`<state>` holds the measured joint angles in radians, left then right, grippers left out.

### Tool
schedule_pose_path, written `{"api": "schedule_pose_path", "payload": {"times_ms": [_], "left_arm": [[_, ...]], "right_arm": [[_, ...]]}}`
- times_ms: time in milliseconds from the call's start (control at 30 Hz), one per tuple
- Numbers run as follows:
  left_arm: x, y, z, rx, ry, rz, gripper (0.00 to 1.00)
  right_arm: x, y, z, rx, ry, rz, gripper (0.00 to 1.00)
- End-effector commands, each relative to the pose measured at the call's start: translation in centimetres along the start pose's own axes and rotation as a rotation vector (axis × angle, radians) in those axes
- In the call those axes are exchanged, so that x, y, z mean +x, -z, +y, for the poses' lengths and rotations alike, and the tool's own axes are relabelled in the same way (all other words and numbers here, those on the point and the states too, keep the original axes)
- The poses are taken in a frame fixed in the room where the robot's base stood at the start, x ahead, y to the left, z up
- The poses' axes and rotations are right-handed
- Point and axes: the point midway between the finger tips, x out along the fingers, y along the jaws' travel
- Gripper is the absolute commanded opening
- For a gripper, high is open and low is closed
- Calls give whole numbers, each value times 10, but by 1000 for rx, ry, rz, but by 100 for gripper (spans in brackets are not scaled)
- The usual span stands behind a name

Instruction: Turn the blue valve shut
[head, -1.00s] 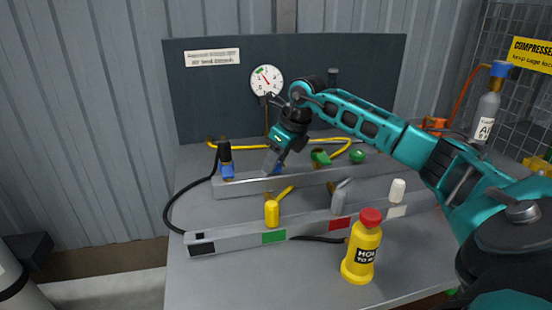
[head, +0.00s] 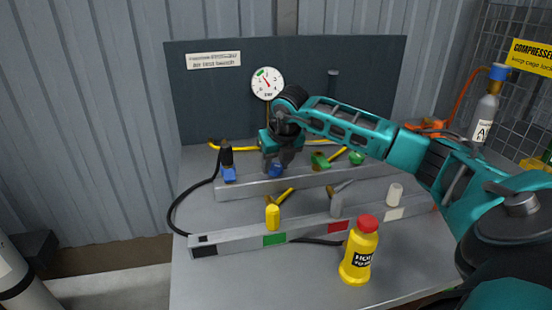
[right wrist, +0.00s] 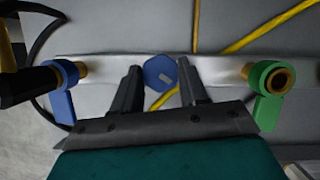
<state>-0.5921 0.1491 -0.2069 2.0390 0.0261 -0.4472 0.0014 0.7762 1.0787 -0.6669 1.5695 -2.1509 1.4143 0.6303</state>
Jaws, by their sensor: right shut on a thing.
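The blue valve (head: 275,171) sits on the back metal rail, mostly covered by my right gripper (head: 278,160) in the head view. In the right wrist view its round blue knob (right wrist: 160,71), with a short pale mark, is between the two dark fingertips. My right gripper is shut on this knob, with a finger on each side. My left gripper is not in view.
A blue fitting (head: 229,174) with a black hose stands left on the rail. Green valves (head: 320,160) stand to the right. A gauge (head: 267,83) is on the back panel. A yellow bottle (head: 359,252) stands at the front of the bench.

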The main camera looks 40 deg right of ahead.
Motion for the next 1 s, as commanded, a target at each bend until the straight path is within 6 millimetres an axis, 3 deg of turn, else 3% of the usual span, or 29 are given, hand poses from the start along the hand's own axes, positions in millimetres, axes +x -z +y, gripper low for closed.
{"api": "schedule_pose_path", "payload": {"times_ms": [600, 1000], "left_arm": [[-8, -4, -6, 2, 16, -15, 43], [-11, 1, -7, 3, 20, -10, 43]], "right_arm": [[-1, -2, 4, 541, 223, -2, 13], [-1, -4, 5, 803, 331, -2, 13]]}}
